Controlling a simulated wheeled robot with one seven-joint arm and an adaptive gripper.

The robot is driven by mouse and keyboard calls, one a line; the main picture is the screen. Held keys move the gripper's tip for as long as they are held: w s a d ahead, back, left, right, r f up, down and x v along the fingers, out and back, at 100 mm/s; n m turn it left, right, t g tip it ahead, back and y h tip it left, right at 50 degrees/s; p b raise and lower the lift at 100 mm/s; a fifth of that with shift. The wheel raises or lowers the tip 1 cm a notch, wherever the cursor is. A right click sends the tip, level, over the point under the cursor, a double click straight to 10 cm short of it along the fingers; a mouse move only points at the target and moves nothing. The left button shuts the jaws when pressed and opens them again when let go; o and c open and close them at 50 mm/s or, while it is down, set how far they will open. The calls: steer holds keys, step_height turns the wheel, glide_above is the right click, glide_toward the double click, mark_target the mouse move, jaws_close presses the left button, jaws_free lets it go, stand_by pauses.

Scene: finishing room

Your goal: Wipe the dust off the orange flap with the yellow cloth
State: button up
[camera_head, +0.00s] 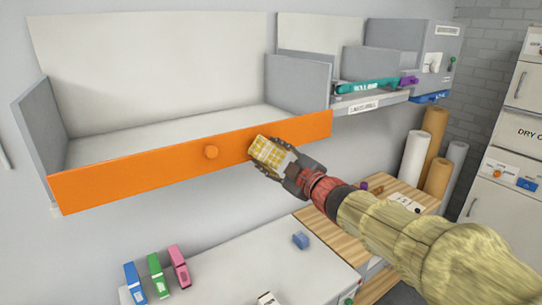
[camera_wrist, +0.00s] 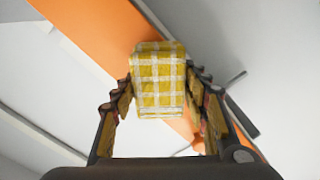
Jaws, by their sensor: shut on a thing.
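In the wrist view the cloth (camera_wrist: 158,80) sits between the fingers and overlaps the flap. I cannot tell whether it touches the flap. No dust can be made out on the visible flap.
A shelf with a teal roller (camera_head: 365,87) is at the right. Paper rolls (camera_head: 435,145) stand beyond my arm.

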mark_target(286, 153)
steer(key=shift+x, duration=0.8)
steer(key=shift+d, duration=0.15)
steer(key=shift+w+d+p, duration=0.35)
steer(key=shift+w+d, duration=0.15)
steer(key=shift+d, duration=0.25)
steer(key=shift+w+d+p, duration=0.35)
steer(key=shift+w+d, duration=0.15)
steer(key=shift+d, duration=0.3)
steer(key=shift+w, duration=0.1)
steer(key=shift+s+a+b, duration=0.55)
steer(key=shift+a+b, duration=0.05)
steer(key=shift+a, duration=0.25)
steer(key=shift+s+a+b, duration=0.55)
steer(key=shift+a+b, duration=0.05)
steer(key=shift+a, duration=0.25)
steer(key=shift+r, duration=0.1)
steer(key=shift+v, duration=2.85)
